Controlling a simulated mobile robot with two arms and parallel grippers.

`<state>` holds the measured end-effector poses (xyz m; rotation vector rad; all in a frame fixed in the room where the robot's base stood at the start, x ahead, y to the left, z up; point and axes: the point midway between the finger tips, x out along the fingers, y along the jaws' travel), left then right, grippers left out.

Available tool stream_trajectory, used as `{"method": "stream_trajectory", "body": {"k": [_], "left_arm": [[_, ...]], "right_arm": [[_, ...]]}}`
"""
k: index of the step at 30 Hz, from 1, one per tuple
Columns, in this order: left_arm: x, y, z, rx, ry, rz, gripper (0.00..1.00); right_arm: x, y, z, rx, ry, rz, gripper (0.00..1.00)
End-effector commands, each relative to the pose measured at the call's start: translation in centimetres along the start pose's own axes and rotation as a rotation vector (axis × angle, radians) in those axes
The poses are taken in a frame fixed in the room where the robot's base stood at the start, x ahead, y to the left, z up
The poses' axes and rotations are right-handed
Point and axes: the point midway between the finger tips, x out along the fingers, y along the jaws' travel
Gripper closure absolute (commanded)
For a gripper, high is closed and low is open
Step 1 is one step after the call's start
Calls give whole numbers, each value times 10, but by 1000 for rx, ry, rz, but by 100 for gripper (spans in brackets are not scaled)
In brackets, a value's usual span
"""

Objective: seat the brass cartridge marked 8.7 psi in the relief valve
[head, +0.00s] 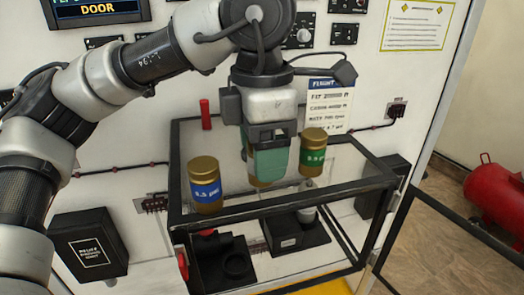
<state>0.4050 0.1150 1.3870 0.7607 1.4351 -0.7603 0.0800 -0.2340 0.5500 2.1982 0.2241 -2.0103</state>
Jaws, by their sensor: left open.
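Brass cartridges stand on the clear top of a black-framed case. One with a blue band (205,188) is at the left, and one with a green band (313,156) is at the right; their small labels are too blurred to read surely. A third brass cartridge (257,183) is between them, mostly hidden by my left gripper (268,172), its label out of sight. My left gripper points down, open, over or in front of this middle cartridge; I cannot tell whether it touches it. I cannot surely identify the relief valve. My right gripper is not in view.
The case's clear top has a black frame (290,204). Below it are a black fixture with a ring (236,265) and a black block (283,236) beside a grey cylinder. A black box (90,243) is at the left. A red tank (495,195) lies at the far right.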

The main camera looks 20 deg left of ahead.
Motion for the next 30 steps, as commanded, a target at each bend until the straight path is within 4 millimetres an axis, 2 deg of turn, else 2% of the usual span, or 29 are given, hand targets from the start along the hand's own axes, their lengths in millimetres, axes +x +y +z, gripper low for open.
{"method": "stream_trajectory", "body": {"k": [4,11,22,23,30], "left_arm": [[12,0,0,1,0,0,33],[15,0,0,0,-1,0,33],[14,0,0,1,-1,0,89],[14,0,0,0,-2,0,92],[12,0,0,0,-3,1,92]], "right_arm": [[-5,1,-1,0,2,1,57],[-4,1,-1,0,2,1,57],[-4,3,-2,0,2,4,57],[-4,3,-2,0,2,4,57],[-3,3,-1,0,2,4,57]]}}
